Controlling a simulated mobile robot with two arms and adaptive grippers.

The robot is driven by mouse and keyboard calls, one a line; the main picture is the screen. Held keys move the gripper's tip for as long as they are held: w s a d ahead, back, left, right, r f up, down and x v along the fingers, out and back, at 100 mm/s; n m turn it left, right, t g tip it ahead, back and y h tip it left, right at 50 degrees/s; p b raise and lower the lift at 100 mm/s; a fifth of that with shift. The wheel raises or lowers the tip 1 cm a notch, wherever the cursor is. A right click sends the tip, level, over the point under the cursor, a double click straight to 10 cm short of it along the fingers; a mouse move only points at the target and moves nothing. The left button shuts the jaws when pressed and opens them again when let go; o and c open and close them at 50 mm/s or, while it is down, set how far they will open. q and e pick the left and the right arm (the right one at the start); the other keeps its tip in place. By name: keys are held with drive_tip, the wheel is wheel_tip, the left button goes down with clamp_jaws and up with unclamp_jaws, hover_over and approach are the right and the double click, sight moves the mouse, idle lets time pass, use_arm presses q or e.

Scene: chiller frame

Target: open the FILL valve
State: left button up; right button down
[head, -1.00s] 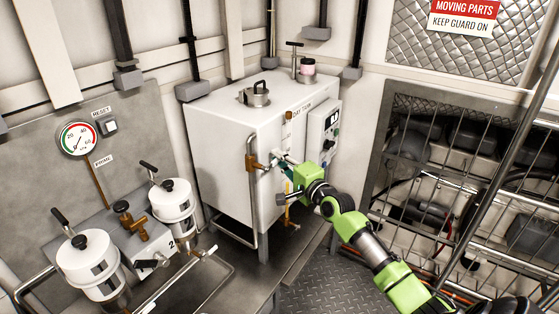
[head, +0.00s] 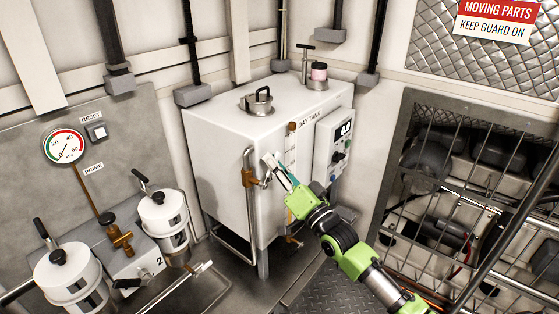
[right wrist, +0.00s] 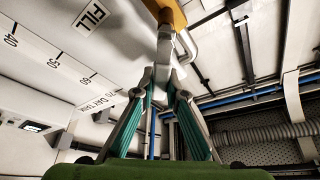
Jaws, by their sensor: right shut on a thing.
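The FILL valve is a brass fitting (head: 249,178) on the pipe at the front left of the white day tank (head: 222,150). In the right wrist view its brass body (right wrist: 165,10) is at the top, with a pale lever (right wrist: 187,45) below it. The FILL label (right wrist: 93,14) is beside it. My right gripper (head: 271,163) is at the valve, its fingers closed on the lever; in the right wrist view the fingertips (right wrist: 163,78) meet at the lever's lower end. The fingers hide part of the lever. My left gripper is not in view.
A control box (head: 333,143) is on the tank's right side, near my right arm. A bent pipe (head: 228,243) runs down in front of the tank. Two white filter canisters (head: 165,220) stand at left. A barred guard (head: 465,190) stands at right.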

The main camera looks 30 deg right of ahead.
drive_tip(key=n, duration=0.1)
drive_tip(key=n+y+b, duration=0.1)
drive_tip(key=shift+s+a+r+n, duration=0.15)
drive_tip(key=shift+a+n, duration=0.25)
drive_tip(key=n, duration=0.1)
drive_tip(key=y, duration=0.1)
drive_tip(key=n, duration=0.1)
drive_tip(key=shift+s+a+r+n+b, duration=0.2)
drive_tip(key=shift+a+r+n+b, duration=0.1)
drive_tip(key=shift+a+b, duration=0.1)
drive_tip(key=n, duration=0.1)
drive_tip(key=a+n+y, duration=0.1)
drive_tip(key=n+y, duration=0.1)
drive_tip(key=shift+s+a+r+b, duration=0.1)
drive_tip(key=shift+s+a+b, duration=0.05)
drive_tip(key=shift+s+b, duration=0.15)
drive_tip(key=shift+s+a+r+n+g+y+b, duration=0.2)
drive_tip(key=shift+n+y, duration=0.25)
drive_tip(key=shift+n, duration=0.4)
drive_tip(key=shift+w+a+f+n+g+y+b, duration=0.1)
drive_tip(key=shift+a+n+y, duration=0.3)
drive_tip(key=shift+n, duration=0.45)
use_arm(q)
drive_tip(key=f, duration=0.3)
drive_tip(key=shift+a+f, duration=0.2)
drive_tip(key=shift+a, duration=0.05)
use_arm(e)
drive_tip(key=shift+s+n+y, duration=0.1)
drive_tip(key=shift+n+y, duration=0.15)
drive_tip(key=shift+n, duration=0.05)
